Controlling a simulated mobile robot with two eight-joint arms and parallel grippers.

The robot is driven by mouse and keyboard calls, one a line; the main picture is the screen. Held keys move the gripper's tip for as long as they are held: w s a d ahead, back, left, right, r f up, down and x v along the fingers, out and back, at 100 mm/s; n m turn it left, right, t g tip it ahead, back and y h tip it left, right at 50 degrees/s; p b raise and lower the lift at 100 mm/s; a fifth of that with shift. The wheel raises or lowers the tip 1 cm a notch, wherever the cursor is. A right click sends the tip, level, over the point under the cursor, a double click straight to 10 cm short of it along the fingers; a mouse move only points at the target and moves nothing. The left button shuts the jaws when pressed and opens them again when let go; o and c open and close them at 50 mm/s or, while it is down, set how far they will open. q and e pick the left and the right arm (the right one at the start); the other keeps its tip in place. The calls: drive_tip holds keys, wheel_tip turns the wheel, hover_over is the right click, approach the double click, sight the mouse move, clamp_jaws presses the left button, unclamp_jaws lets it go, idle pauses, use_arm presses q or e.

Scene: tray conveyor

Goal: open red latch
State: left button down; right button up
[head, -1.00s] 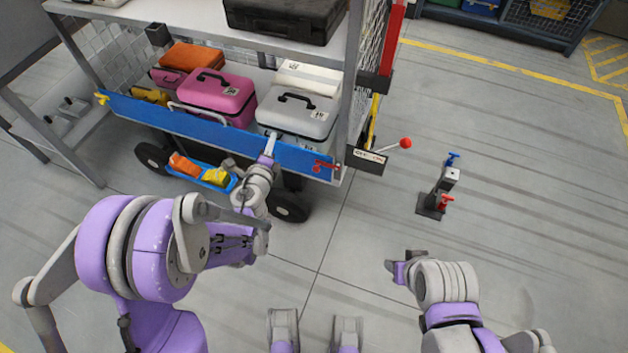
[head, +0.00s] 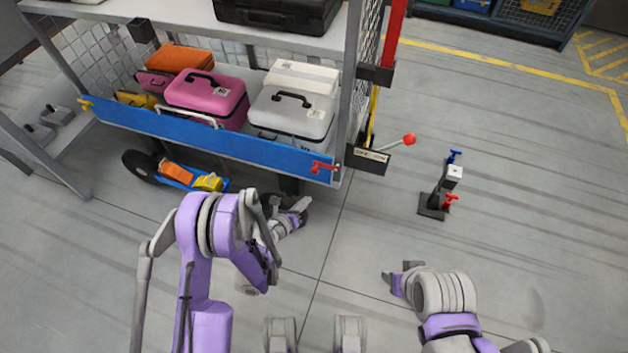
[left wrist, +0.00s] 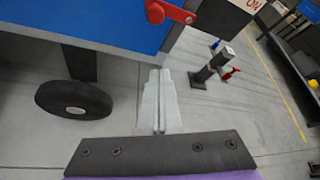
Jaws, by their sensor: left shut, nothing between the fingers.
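The red latch (head: 322,166) sits at the right end of the blue front board (head: 200,135) of the cart's shelf. In the left wrist view the red latch (left wrist: 172,12) shows at the top edge, on the board's corner and partly cut off. My left gripper (head: 304,204) is below and slightly left of the latch in the picture, apart from it. In the left wrist view its two fingers (left wrist: 160,92) are pressed together with nothing between them. My right gripper (head: 394,278) is over the floor at the lower right, away from the cart; its jaw opening is unclear.
Pink (head: 205,95) and grey (head: 292,110) cases stand behind the board. A red-knobbed lever (head: 408,139) sticks out right of the cart. A post with blue and red handles (head: 436,200) stands on the floor. A cart wheel (left wrist: 72,105) is left of my left fingers.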

use_arm(q)
drive_tip(key=shift+w, duration=0.1)
drive_tip(key=x, duration=1)
drive_tip(key=shift+w+a+r, duration=0.15)
drive_tip(key=shift+a+r, duration=0.1)
drive_tip(key=shift+r, duration=0.35)
drive_tip(key=shift+w+a+r, duration=0.15)
drive_tip(key=shift+a+r, duration=0.1)
drive_tip(key=shift+r, duration=0.3)
drive_tip(key=shift+w+a+r, duration=0.15)
drive_tip(key=shift+a+r, duration=0.1)
drive_tip(key=shift+r, duration=0.35)
drive_tip(key=shift+a, duration=0.15)
